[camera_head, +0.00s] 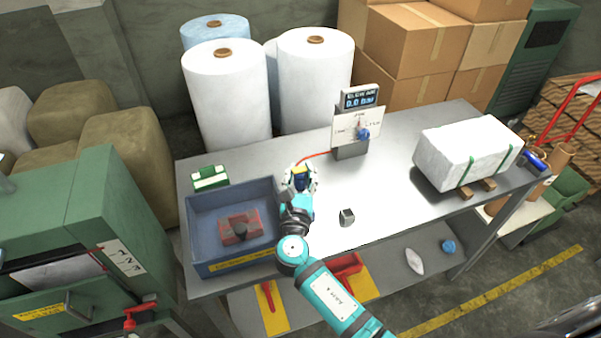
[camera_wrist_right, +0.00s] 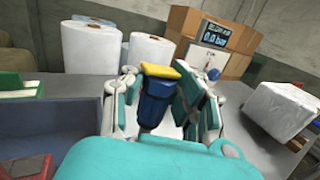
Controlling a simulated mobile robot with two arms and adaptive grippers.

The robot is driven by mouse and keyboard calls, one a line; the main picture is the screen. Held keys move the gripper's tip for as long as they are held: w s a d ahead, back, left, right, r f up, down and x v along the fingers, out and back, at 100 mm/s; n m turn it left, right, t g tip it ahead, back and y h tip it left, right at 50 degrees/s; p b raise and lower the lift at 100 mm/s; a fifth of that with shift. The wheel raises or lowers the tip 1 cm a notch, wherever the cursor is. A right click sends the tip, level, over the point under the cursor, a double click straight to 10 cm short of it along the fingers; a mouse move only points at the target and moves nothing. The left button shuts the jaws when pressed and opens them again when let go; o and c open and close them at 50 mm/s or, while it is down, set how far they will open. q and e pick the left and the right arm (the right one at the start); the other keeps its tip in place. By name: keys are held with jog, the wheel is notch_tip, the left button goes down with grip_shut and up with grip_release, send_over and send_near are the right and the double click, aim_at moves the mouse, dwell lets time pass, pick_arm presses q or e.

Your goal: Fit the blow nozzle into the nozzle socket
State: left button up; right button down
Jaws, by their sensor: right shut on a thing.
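My right gripper (camera_head: 300,176) is above the steel table, beside the right wall of the blue tray. It is shut on a blue piece with a yellow end, which I take to be the blow nozzle (camera_head: 301,172). In the right wrist view, the nozzle (camera_wrist_right: 156,98) stands roughly upright between the fingers, yellow end up. A red hose (camera_head: 317,155) runs from near the gripper to the gauge stand. A red block (camera_head: 254,222) with a dark round part lies in the tray; I cannot tell whether it is the nozzle socket. My left gripper is not in view.
The blue tray (camera_head: 194,240) sits at the table's left front. A gauge stand (camera_head: 351,153) reading 0.0 bar stands at the back. A small grey block (camera_head: 347,216) lies right of my arm. A white wrapped bale (camera_head: 455,150) sits at the right. The table's middle is mostly clear.

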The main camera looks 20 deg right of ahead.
aim_at(300, 188)
jog(key=shift+f+b, duration=1.35)
jog(key=shift+f, duration=0.35)
jog(key=shift+r, duration=0.1)
dwell(0.4)
jog(key=shift+r+p, duration=1.25)
jog(key=shift+p, duration=0.1)
dwell(1.0)
jog(key=shift+f+b, duration=0.9)
jog(key=shift+f, duration=0.4)
jog(key=c, duration=0.9)
grip_release()
jog(key=shift+f, duration=0.1)
